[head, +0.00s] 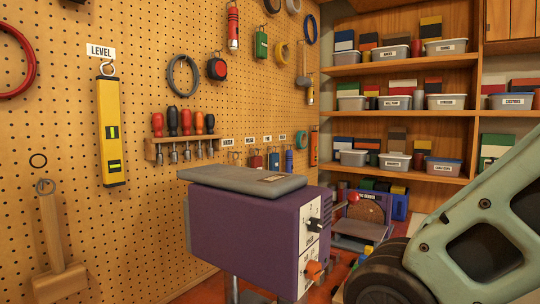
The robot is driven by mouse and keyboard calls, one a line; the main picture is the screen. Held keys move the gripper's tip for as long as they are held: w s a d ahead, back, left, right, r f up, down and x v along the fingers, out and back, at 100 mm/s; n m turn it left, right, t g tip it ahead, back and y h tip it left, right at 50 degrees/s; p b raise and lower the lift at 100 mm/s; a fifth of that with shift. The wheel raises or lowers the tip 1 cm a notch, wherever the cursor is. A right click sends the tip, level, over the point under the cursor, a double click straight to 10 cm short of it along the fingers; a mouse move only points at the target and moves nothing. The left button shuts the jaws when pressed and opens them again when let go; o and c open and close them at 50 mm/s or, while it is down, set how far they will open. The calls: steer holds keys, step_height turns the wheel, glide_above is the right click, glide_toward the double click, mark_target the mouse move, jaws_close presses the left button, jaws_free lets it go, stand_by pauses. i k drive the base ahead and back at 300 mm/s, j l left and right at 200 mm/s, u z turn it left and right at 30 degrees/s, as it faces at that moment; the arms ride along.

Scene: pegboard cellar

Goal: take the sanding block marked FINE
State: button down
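I cannot make out a sanding block marked FINE. Small blocks or tools, among them a red one (256,161) and a blue one (289,161), hang low on the pegboard under a row of small labels (250,141). The label words are too small to read surely, and the purple machine hides part of this row. A pale green arm link, seemingly mine, fills the lower right. My gripper is not in view.
A purple machine (245,225) with a grey top and knobs stands in the middle foreground. A yellow level (111,130), a wooden mallet (60,250) and a screwdriver rack (182,140) are on the pegboard. Shelves (400,117) with labelled bins stand behind, right.

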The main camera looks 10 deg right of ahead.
mark_target(273, 158)
steer(key=i+l+u, duration=0.1)
steer(key=l, duration=0.3)
steer(key=i+l, duration=0.2)
steer(key=l, duration=0.2)
steer(key=i+l+u, duration=0.15)
steer(key=l, duration=0.25)
steer(key=i+l, duration=0.1)
steer(key=l, duration=0.3)
steer(key=i+l+u, duration=0.15)
steer(key=l, duration=0.25)
